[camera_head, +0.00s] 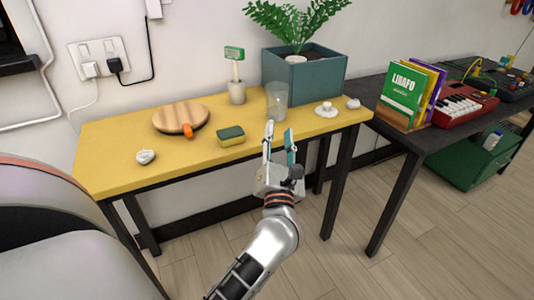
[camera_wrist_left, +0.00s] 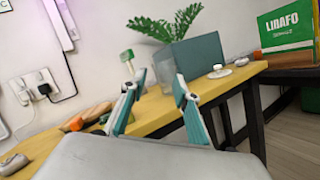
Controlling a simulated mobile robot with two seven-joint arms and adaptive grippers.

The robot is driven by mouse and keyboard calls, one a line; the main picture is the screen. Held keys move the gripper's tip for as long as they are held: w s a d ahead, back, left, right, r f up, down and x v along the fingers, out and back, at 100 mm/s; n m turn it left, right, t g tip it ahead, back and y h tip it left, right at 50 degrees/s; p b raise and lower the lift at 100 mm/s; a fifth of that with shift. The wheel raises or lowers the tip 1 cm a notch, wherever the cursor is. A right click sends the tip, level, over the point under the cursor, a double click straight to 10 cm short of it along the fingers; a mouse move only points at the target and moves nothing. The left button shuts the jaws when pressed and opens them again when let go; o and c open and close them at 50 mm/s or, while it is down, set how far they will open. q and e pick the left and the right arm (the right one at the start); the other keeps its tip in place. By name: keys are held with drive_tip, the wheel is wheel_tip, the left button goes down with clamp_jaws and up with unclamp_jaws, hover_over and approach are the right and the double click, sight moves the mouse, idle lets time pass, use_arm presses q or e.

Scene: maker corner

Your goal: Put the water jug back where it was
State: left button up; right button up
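My left gripper (camera_head: 279,130) is open and empty. It is just in front of the jug, past the table's front edge, with its fingers pointing toward the jug. In the left wrist view the two teal-padded fingertips (camera_wrist_left: 160,80) are spread apart, and the jug is hard to make out against the planter. My right gripper is not in view.
A teal planter (camera_head: 312,78) with a fern stands behind the jug. A dark table (camera_head: 440,138) stands right.

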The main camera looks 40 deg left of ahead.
use_arm(q)
drive_tip(key=s+d+f+m+t+h, duration=0.1)
drive_tip(key=s+d+f+m+h, duration=0.35)
drive_tip(key=m, duration=0.55)
drive_tip(key=s+d+f+m+t+h, duration=0.15)
drive_tip(key=d+f+m+h, duration=0.25)
drive_tip(key=d+m+h, duration=0.4)
drive_tip(key=s+d+f+m+t+h, duration=0.1)
drive_tip(key=s+d+f+m+h, duration=0.25)
drive_tip(key=m, duration=0.75)
drive_tip(key=s+d+f+m+g, duration=0.3)
drive_tip(key=s+f+m+g, duration=0.6)
drive_tip(key=s+f+m, duration=0.4)
drive_tip(key=s+f, duration=0.4)
drive_tip(key=f, duration=0.2)
drive_tip(key=shift+s+f+m, duration=0.2)
drive_tip(key=shift+f+m, duration=0.05)
drive_tip(key=shift+m, duration=0.15)
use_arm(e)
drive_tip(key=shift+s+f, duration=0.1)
